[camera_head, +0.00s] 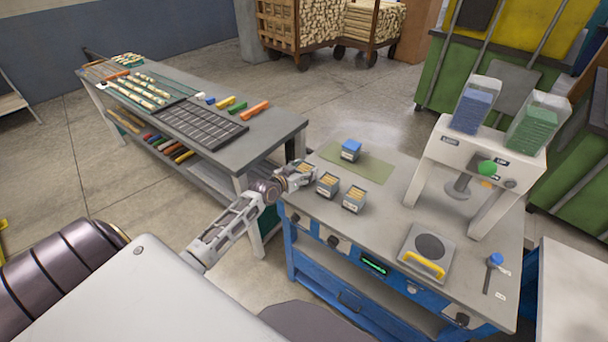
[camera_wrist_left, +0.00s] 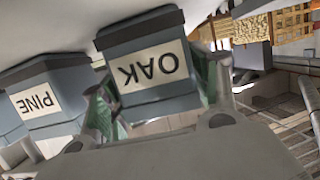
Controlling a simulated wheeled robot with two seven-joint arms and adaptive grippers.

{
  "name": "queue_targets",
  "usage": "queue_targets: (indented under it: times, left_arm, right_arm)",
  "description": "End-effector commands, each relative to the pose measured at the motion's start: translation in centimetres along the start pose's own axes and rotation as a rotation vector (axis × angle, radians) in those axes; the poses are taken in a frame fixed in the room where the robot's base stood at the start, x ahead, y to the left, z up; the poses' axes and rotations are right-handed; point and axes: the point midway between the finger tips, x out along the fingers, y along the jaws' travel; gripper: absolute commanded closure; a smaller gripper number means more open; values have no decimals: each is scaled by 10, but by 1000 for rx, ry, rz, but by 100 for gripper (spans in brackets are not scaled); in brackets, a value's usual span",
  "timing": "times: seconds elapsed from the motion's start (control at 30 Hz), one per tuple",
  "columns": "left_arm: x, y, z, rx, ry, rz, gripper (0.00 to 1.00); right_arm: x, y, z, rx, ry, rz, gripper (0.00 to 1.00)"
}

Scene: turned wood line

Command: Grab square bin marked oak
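The square bin marked OAK (camera_wrist_left: 150,75) is a grey-blue box with a dark edge and a cream label, seen upside down in the left wrist view. My left gripper (camera_wrist_left: 158,98) has its green-padded fingers on either side of this bin. The frames do not show clearly whether the pads press on it. In the head view my left gripper (camera_head: 302,174) is at the left end of the row of bins and partly hides the bin there. The neighbouring bin marked PINE (camera_wrist_left: 42,100) is to the left in the wrist view. My right gripper is not in view.
Two bins holding sticks (camera_head: 327,185) (camera_head: 354,199) stand close beside the left gripper on the workbench. A blue-topped box (camera_head: 350,149) sits on a green mat (camera_head: 372,170). A scale (camera_head: 428,247) and a white press-like stand (camera_head: 480,150) are to the right. A long side table (camera_head: 270,135) is at left.

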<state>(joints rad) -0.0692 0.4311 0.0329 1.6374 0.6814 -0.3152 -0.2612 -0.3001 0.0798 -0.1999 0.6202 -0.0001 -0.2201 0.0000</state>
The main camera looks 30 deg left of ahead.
Motion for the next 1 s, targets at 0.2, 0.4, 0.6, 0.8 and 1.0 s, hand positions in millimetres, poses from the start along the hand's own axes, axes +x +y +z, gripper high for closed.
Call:
queue_targets:
  times: [0.2, 0.4, 0.6, 0.8, 1.0]
  left_arm:
    - [0, 0, 0, 0, 0, 0, 72]
    - [0, 0, -1, 0, 1, 0, 73]
    - [-1, 0, -6, 1, 3, 0, 73]
    - [-7, 0, -23, 1, 4, 0, 73]
    - [-15, 0, -51, 1, 5, 0, 73]
  right_arm:
    - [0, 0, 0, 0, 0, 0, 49]
    - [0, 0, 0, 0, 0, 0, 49]
    - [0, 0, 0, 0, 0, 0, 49]
    - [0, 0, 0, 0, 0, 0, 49]
    - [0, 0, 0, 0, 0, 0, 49]
